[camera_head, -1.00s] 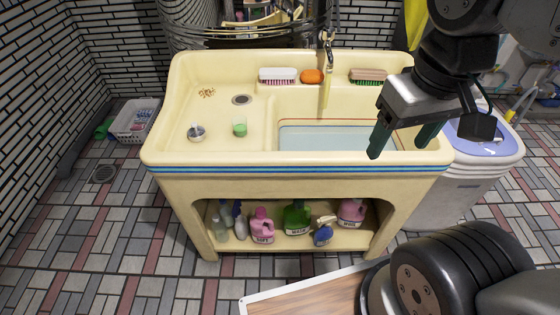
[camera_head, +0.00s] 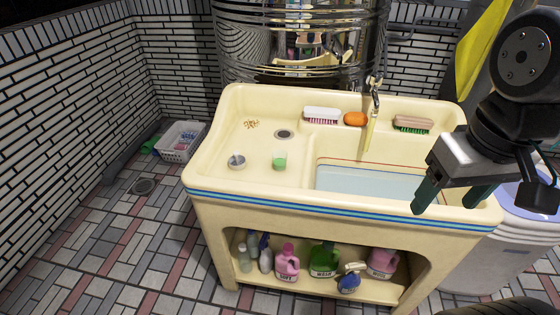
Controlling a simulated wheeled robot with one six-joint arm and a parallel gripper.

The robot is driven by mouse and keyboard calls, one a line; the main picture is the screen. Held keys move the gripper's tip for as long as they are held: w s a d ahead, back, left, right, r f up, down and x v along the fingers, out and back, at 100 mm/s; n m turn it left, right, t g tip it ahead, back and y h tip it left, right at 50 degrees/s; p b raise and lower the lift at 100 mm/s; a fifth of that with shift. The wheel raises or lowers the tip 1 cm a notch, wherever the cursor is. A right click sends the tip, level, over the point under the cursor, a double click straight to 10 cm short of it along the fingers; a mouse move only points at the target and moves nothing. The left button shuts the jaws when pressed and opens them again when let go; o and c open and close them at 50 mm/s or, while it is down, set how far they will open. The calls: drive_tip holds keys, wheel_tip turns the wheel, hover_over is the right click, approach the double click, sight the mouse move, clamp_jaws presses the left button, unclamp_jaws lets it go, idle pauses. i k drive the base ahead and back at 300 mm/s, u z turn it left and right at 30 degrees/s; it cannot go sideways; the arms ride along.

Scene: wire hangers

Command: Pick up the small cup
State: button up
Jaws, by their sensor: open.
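A small cup (camera_head: 280,160), whitish above and green below, stands on the left ledge of the cream sink (camera_head: 345,210), beside the basin. My gripper (camera_head: 446,203) is open and empty, fingers pointing down, at the right end of the sink. It is well to the right of the cup and apart from it. Its height above the sink is hard to judge.
A white brush (camera_head: 322,116), an orange soap (camera_head: 355,119) and a brown brush (camera_head: 413,123) lie along the back ledge. A faucet (camera_head: 375,95) stands over the water-filled basin (camera_head: 365,183). Several bottles are on the shelf below. The ledge around the cup is mostly clear.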

sight(279, 156)
drive_tip(key=u, duration=0.05)
drive_tip(key=k, duration=0.6)
drive_tip(key=u, duration=0.6)
drive_tip(key=i, duration=0.35)
drive_tip(key=u, duration=0.85)
drive_tip(key=i, duration=1.2)
drive_tip(key=z, duration=0.75)
drive_tip(key=i, duration=0.35)
drive_tip(key=z, duration=0.4)
